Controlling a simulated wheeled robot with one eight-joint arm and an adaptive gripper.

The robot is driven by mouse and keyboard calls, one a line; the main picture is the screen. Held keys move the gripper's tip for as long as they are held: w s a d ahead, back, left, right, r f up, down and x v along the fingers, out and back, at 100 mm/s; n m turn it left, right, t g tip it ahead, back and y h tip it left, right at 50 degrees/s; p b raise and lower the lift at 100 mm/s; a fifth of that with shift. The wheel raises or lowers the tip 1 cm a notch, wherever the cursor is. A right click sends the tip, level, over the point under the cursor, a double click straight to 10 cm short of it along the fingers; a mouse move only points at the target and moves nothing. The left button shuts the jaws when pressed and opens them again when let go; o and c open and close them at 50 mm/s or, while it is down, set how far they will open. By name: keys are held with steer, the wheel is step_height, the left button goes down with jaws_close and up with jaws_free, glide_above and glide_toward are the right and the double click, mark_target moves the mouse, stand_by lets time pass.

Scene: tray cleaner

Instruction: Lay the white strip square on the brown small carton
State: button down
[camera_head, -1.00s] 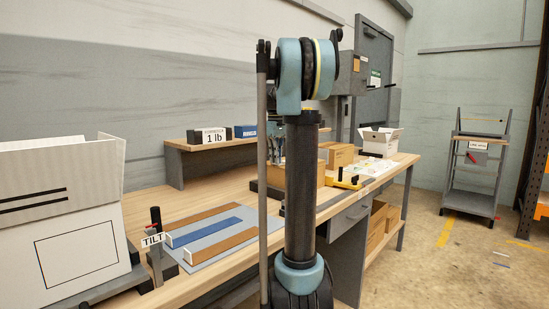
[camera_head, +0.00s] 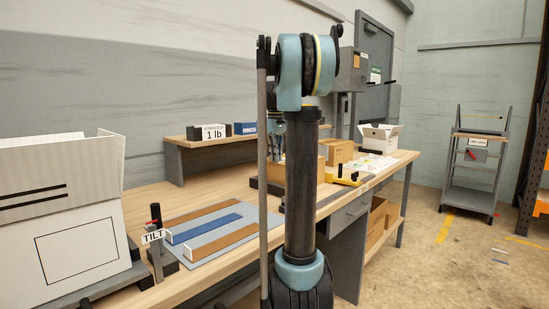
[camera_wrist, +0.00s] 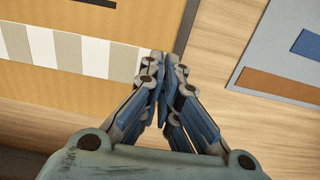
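My gripper (camera_wrist: 162,66) is in the wrist view with its fingertips together at the edge of a brown carton-like surface (camera_wrist: 150,22). A band of white, cream and grey patches (camera_wrist: 66,50) lies across that surface and reaches the fingertips. I cannot tell which patch is the white strip, or whether the fingers pinch any of it. In the head view my gripper (camera_head: 277,148) is partly hidden behind my own arm, above the bench near brown cartons (camera_head: 338,152). The arm also hides part of those cartons.
A grey mat (camera_head: 222,220) with brown and blue strips lies on the bench (camera_head: 150,200); the mat also shows in the wrist view (camera_wrist: 265,45). A large white box (camera_head: 80,240) and a TILT sign (camera_head: 153,236) stand at left. An open white carton (camera_head: 378,137) is farther back.

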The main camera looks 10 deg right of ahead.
steer(key=c, duration=1.7)
jaws_free()
steer(key=shift+r, duration=0.1)
